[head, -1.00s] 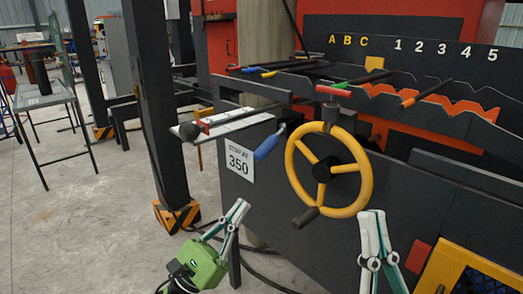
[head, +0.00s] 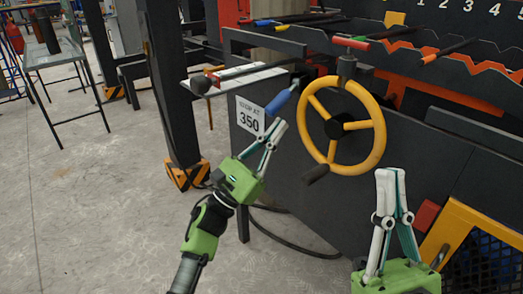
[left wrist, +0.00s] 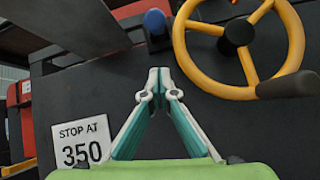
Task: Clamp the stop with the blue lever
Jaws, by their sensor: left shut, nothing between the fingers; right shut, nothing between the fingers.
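The blue lever (head: 278,103) sticks out from the front of the dark machine, just left of the yellow handwheel, and is tilted. In the left wrist view its blue end (left wrist: 155,22) shows just beyond my fingertips. My left gripper (head: 279,127) is shut and empty, its tips just below the lever; whether they touch it I cannot tell. The stop itself I cannot clearly make out; a pale ruled bar (head: 240,74) with a dark-knobbed rod lies above the lever. My right gripper (head: 390,172) is shut and empty, low in front of the machine.
The yellow handwheel (head: 376,140) with a dark handle (head: 316,174) stands close right of the lever. A sign reading "STOP AT 350" (head: 250,115) is on the panel. A dark post (head: 172,90) stands left. A yellow mesh frame (head: 470,232) is lower right.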

